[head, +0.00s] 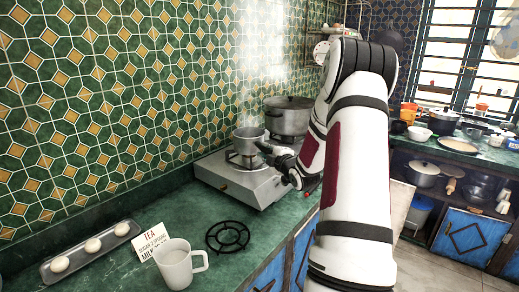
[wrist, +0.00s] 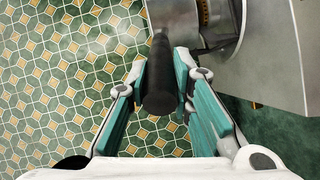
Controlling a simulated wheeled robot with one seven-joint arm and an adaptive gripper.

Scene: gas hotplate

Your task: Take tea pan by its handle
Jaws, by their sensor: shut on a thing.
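The tea pan (head: 248,141) is a small grey metal pan on the left burner of the gas hotplate (head: 250,183), with steam rising above it. In the wrist view, part of the pan (wrist: 172,14) shows at the top, and its dark handle (wrist: 160,85) runs down between my fingers. My gripper (wrist: 163,62) is shut on the handle, one green-padded finger on each side. In the head view, my gripper (head: 277,157) is at the pan's right side, and my forearm hides part of the hotplate.
A lidded pot (head: 288,118) stands behind the tea pan. A white mug (head: 176,264), a tea card (head: 152,242), a tray of white round items (head: 92,246) and a black trivet (head: 228,236) are on the green counter. The tiled wall is close behind.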

